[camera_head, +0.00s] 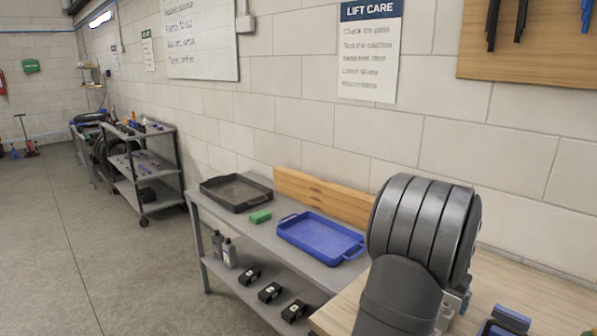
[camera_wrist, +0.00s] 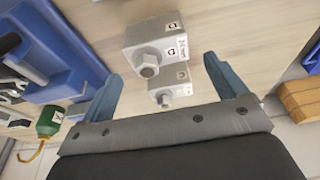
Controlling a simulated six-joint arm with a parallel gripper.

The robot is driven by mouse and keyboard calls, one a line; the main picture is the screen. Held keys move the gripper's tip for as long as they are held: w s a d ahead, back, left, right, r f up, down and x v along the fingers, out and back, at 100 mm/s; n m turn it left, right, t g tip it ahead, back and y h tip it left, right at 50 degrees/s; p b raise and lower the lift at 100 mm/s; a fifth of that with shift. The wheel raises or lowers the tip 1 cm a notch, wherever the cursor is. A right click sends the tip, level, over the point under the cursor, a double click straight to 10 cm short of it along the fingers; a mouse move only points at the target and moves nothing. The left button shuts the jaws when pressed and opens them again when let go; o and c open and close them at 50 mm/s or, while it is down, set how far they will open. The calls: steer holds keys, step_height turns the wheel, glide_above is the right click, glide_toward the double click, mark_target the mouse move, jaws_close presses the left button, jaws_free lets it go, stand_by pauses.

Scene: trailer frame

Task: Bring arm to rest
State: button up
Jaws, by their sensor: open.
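My gripper (camera_wrist: 162,67) shows in the wrist view with its two blue-grey fingers spread wide apart. Nothing is held between them. Past the fingertips, a grey metal block (camera_wrist: 155,32) with a hex bolt and a letter label sits on a pale wood surface. A second similar block (camera_wrist: 170,84) shows between the fingers, partly cut off by the gripper body. I cannot tell the gap between fingers and blocks. In the head view my arm fills the right foreground, and my gripper cannot be made out there.
In the head view, a grey bench holds a blue tray (camera_head: 320,240), black tray (camera_head: 236,190) and green block (camera_head: 260,217). Open floor lies left.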

step_height(320, 180, up, 6)
steer(key=shift+f, duration=0.15)
steer(key=s+d, duration=0.2)
steer(key=d, duration=0.1)
steer(key=s+d+r, duration=0.1)
steer(key=s+d, duration=0.1)
steer(key=s, duration=0.1)
steer(key=s+d+r, duration=0.1)
steer(key=s+d, duration=0.2)
steer(key=shift+d, duration=0.35)
steer(key=s+d+r, duration=0.3)
steer(key=s+d, duration=0.5)
steer(key=s, duration=0.3)
steer(key=w+f, duration=0.2)
steer(key=w, duration=0.1)
steer(key=w+a+f, duration=0.1)
steer(key=w+f, duration=0.2)
steer(key=w, duration=0.1)
steer(key=w+a+f, duration=0.1)
steer(key=w+f, duration=0.1)
steer(key=w, duration=0.2)
steer(key=shift+f, duration=0.2)
steer(key=shift+x, duration=0.9)
steer(key=shift+r, duration=0.1)
